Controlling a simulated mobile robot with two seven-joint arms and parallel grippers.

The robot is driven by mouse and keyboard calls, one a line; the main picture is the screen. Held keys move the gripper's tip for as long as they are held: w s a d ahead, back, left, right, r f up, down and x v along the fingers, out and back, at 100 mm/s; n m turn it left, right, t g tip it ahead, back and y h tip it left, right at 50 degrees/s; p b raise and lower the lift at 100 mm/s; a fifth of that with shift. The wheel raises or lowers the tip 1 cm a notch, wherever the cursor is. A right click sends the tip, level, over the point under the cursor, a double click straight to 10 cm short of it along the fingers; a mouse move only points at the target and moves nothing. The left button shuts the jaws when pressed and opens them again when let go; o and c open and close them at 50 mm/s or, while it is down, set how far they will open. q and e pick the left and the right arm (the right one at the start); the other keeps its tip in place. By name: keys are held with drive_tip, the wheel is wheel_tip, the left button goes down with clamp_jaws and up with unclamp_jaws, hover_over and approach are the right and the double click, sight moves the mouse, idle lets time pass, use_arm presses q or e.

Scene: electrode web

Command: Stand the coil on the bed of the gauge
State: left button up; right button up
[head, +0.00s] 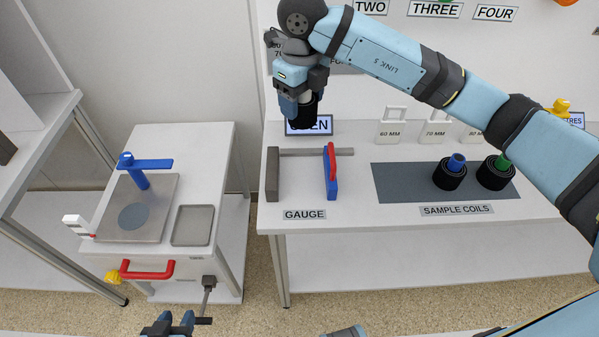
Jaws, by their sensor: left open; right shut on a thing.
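The black coil (303,112) is held by my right gripper (300,96), which is shut on it, in front of the screen behind the gauge. The gripper hides the coil's upper part. The gauge has a grey upright jaw (272,174), a blue jaw (331,178) with a red lever (332,161), and a grey bar (315,152) along the back. The bed between the jaws looks empty. From this angle the coil's height above the bed is hard to tell. My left gripper (170,325) is open and empty at the bottom edge.
A dark mat (405,182) holds two sample coils, one with a blue core (453,173) and one with a green core (496,171). White tags, including 60 MM (389,131), stand behind. A side bench with a grey tray (193,226) is left.

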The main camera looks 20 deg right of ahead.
wheel_tip(320, 180, down, 16)
drive_tip(key=shift+r, duration=0.1)
wheel_tip(320, 180, down, 3)
drive_tip(key=shift+f+b, duration=0.2)
drive_tip(key=shift+b, duration=0.1)
drive_tip(key=shift+f, duration=0.15)
drive_tip(key=o, duration=1.1)
drive_tip(key=shift+c, duration=0.2)
